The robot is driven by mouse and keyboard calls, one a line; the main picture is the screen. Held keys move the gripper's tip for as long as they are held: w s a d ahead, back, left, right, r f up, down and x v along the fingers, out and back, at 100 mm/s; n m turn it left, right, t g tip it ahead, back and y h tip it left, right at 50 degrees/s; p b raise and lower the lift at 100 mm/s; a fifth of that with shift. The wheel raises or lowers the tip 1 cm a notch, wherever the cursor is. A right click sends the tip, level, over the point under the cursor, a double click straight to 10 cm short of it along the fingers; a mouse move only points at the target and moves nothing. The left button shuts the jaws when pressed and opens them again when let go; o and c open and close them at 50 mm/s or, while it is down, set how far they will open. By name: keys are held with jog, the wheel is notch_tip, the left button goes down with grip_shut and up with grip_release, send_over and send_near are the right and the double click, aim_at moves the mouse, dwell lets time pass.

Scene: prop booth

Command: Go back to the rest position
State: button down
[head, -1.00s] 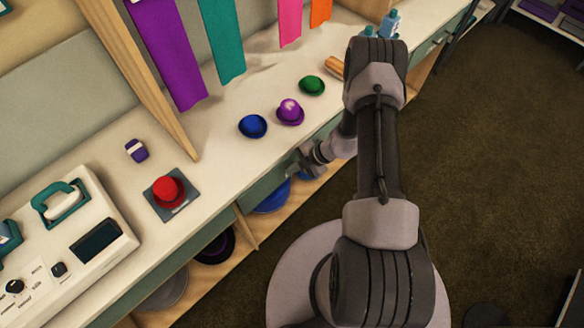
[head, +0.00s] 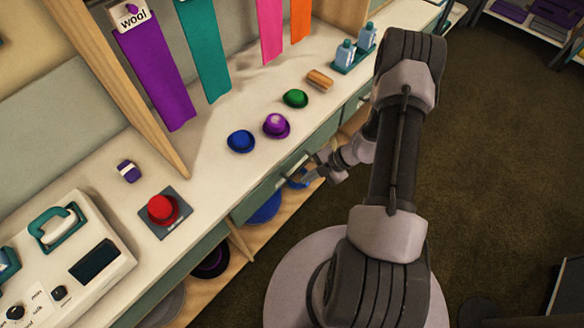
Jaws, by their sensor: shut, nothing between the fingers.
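My gripper (head: 304,172) is at the end of my folded arm in the head view, just off the front edge of the counter (head: 221,183). It is shut and empty. It hangs beside the drawer fronts, apart from the hats on the counter. Whether its tips touch the drawer front, I cannot tell.
On the counter are a red hat (head: 162,209) on a dark plate, a blue hat (head: 241,141), a purple hat (head: 276,125) and a green hat (head: 295,98). A wooden brush (head: 320,80) and bottles stand farther back. Open floor (head: 500,170) lies to the right.

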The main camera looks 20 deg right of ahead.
jog(key=w+a+r+n+b, duration=0.1)
jog(key=a+r+n+b, duration=0.15)
jog(key=r+n, duration=0.5)
jog(key=w+a+r+n+h+b, duration=0.1)
jog(key=a+r+n, duration=0.3)
jog(key=r+n, duration=0.35)
jog(key=w+a+r+n+b, duration=0.1)
jog(key=a+r+n, duration=0.2)
jog(key=r+n, duration=0.5)
jog(key=s+a+r+n+t+h+b, duration=0.1)
jog(key=s+a+r+n+b, duration=0.1)
jog(key=s+r+n, duration=0.4)
jog(key=s+a+r+n+t+h+b, duration=0.1)
jog(key=s+a+r+n, duration=0.3)
jog(key=s+n, duration=0.7)
notch_tip(320, 180, up, 2)
jog(key=n+h+b, duration=0.1)
jog(key=n, duration=0.5)
jog(key=shift+h, duration=0.3)
